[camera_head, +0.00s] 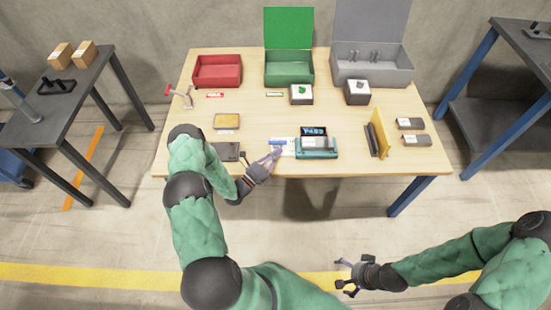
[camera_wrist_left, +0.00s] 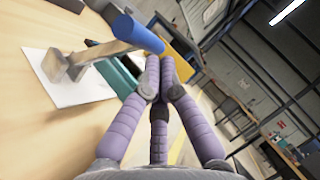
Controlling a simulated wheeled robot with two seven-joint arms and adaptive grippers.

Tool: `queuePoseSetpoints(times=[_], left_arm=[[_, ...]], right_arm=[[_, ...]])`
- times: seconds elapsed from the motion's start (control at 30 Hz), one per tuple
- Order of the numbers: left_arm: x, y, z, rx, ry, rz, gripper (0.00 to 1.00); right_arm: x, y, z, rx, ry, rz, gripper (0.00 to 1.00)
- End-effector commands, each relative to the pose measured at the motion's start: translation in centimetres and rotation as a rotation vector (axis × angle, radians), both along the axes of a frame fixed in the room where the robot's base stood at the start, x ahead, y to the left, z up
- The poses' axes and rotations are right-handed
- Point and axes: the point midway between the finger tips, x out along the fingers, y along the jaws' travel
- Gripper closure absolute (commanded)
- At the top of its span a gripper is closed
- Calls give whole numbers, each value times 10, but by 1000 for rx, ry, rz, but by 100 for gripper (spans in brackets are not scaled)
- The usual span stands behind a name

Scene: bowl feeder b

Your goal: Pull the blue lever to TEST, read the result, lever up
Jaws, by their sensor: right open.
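The blue lever (camera_wrist_left: 138,32) has a cylindrical blue grip on a metal arm and a grey base above a white sheet (camera_wrist_left: 70,92). In the head view it is small, beside the teal tester (camera_head: 317,150), and I cannot tell its setting. The tester's dark display (camera_head: 314,131) shows light-blue characters that look like "PASS". My left gripper (camera_head: 279,153) is at the lever; in the left wrist view its fingertips (camera_wrist_left: 161,62) meet just beside the grip's end, holding nothing. Whether they touch it is unclear. My right gripper (camera_head: 347,275) is open and empty, in front of the table.
Red (camera_head: 218,71), green (camera_head: 289,68) and grey (camera_head: 371,66) bins stand at the table's back. A yellow upright plate (camera_head: 380,137) is right of the tester. A dark flat object (camera_head: 228,152) lies left of my left gripper. The front right of the table is clear.

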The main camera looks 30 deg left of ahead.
Motion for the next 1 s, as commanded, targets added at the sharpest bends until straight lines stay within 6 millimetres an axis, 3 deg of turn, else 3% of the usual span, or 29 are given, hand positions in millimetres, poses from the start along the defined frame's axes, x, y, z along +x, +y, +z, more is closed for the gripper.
queuePoseSetpoints(times=[0.37,1.0], left_arm=[[0,0,2,-4,6,0,100],[10,6,17,-67,112,1,100]], right_arm=[[0,0,2,0,0,0,0],[0,0,28,0,0,0,0]])
